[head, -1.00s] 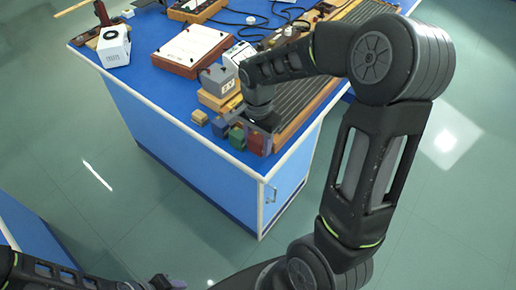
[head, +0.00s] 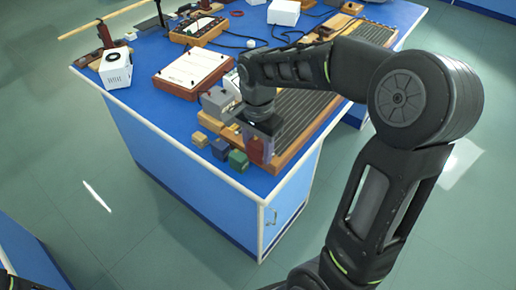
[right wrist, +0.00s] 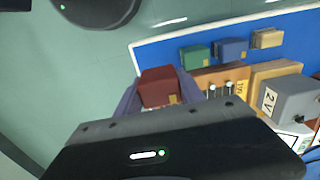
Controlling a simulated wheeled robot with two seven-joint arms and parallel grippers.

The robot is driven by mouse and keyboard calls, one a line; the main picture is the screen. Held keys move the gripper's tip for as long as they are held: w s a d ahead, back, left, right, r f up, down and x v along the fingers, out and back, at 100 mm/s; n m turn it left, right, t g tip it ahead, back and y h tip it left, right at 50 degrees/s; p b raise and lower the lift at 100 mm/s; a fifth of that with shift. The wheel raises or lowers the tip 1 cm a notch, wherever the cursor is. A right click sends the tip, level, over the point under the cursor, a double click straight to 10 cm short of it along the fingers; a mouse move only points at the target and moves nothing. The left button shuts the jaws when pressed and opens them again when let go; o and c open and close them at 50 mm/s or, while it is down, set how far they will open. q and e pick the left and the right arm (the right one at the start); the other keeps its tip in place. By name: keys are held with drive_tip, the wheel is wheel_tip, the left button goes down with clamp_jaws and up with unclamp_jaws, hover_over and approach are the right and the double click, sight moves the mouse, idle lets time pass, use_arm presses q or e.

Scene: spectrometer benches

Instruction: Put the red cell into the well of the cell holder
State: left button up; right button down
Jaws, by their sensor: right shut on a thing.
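My right gripper (right wrist: 156,92) is shut on the red cell (right wrist: 158,84), a small dark red block with a finger on each side. In the head view the red cell (head: 256,150) shows under my right wrist, beside the green cell (head: 238,161), near the bench's front corner. It appears raised slightly above the bench top. A wooden piece with metal posts (right wrist: 222,76) lies just beyond the red cell in the right wrist view. I cannot tell for sure whether it is the cell holder, and no well shows clearly. My left gripper is out of view.
Green (right wrist: 195,56), blue (right wrist: 232,49) and tan (right wrist: 267,38) blocks stand in a row along the bench edge. A grey box marked 2 V (right wrist: 290,98) stands near the wooden piece. A long ribbed board (head: 303,112) runs behind my right gripper. Bare blue bench (head: 178,122) lies left of the blocks.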

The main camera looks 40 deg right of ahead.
drive_tip(key=shift+r, duration=0.1)
drive_tip(key=shift+r+p, duration=1.2)
drive_tip(key=shift+r, duration=0.2)
drive_tip(key=w+a+r+n, duration=0.1)
drive_tip(key=w+a+n, duration=0.9)
drive_tip(key=a+n, duration=0.2)
drive_tip(key=n, duration=0.2)
drive_tip(key=shift+w+a+r+n, duration=0.2)
drive_tip(key=shift+w+n, duration=0.05)
drive_tip(key=shift+n, duration=0.05)
